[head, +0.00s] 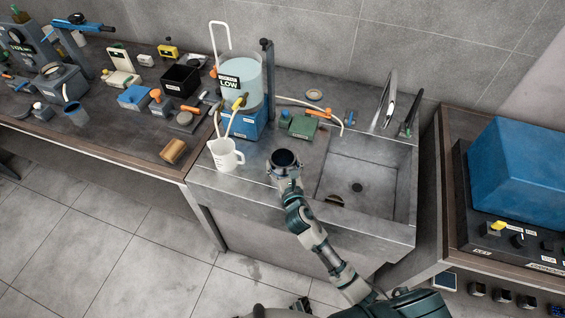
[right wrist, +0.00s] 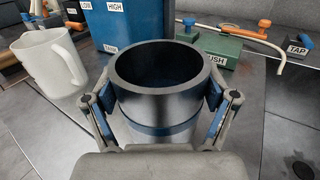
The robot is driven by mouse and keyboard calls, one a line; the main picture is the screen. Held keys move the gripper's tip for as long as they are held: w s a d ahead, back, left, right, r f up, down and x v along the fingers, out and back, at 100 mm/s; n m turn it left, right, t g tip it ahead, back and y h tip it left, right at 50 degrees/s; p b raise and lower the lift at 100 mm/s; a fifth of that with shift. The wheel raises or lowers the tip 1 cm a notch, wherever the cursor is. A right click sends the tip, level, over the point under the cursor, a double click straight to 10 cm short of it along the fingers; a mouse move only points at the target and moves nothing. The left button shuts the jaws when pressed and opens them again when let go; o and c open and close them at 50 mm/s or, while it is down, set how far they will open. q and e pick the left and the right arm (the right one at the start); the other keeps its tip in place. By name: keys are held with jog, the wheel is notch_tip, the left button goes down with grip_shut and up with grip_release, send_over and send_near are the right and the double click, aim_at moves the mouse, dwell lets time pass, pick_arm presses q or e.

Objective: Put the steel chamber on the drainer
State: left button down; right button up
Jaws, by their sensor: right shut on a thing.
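The steel chamber (head: 284,157) is a dark, open-topped round vessel with a blue band near its lower part. My right gripper (head: 285,174) is shut on it; in the right wrist view the fingers clasp the chamber (right wrist: 160,92) from both sides. The chamber is upright, over the drainer (head: 252,172), the flat steel area left of the sink basin. Its lower end is partly hidden by the gripper, and I cannot tell whether it touches the drainer. A dark part at the bottom edge of the head view may be my left gripper (head: 300,304); its fingers are unclear.
A white jug (head: 225,155) stands just left of the chamber. Behind are a blue stand (head: 247,124) with a clear tank (head: 239,80) and a green block (head: 303,127). The sink basin (head: 358,186) opens to the right. The left bench is crowded.

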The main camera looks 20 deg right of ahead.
jog(key=o, duration=1.6)
jog(key=shift+d, duration=0.2)
jog(key=shift+o, duration=0.2)
jog(key=shift+d, duration=0.15)
jog(key=shift+s+a, duration=0.2)
jog(key=shift+a, duration=0.05)
jog(key=s, duration=1.1)
jog(key=shift+s+a, duration=0.15)
jog(key=shift+s, duration=0.15)
jog(key=shift+a, duration=0.1)
